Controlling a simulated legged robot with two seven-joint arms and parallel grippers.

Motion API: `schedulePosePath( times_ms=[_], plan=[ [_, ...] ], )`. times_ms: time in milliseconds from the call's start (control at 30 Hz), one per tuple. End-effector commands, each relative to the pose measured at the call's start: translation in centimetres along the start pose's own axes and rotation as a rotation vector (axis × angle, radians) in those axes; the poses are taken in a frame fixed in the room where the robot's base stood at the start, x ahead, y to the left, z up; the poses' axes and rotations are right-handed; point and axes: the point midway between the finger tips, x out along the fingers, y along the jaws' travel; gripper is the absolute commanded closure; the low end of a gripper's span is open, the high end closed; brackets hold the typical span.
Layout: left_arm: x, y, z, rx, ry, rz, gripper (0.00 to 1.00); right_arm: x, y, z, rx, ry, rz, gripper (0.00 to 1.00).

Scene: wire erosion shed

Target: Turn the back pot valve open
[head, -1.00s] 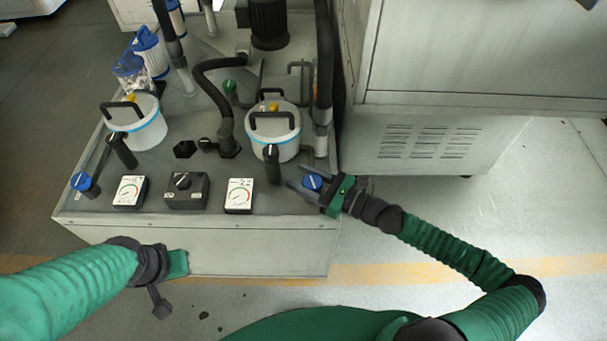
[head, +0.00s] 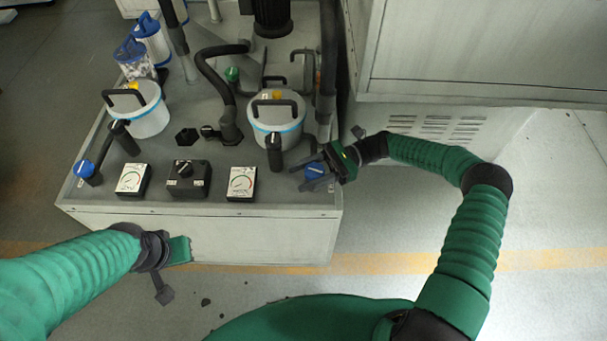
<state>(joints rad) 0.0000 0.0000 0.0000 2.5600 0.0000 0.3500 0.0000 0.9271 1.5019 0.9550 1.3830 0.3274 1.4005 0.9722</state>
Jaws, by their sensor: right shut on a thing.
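Two white lidded pots with blue bands stand on the grey machine top, a left pot (head: 148,121) and a right pot (head: 277,132). A blue valve knob (head: 84,169) stands in front of the left pot. A second blue valve knob (head: 316,170) is at the front right corner, beside the right pot. My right gripper (head: 312,175) is shut on this right knob, reaching it from the upper right; its fingers partly hide the knob. My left gripper (head: 168,272) is low in front of the machine's front face, away from the valves; its jaws are unclear.
Black hoses (head: 218,85) rise behind the pots. A large grey cabinet (head: 480,50) stands at the right. Open floor lies below it.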

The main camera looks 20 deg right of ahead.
Motion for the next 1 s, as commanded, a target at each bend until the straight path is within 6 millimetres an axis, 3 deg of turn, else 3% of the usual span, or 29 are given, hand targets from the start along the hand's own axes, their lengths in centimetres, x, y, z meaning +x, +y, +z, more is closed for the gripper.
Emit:
schedulePosePath(
  times_ms=[400,1000],
  plan=[
    [3.0,0.0,0.7,0.000,0.000,0.000,1.00,-0.1,0.6,-0.3,-0.004,0.002,0.272,0.94],
    [3.6,0.0,0.8,0.000,0.000,0.000,1.00,-0.2,0.9,-0.2,0.000,0.004,0.354,0.94]
  ],
)
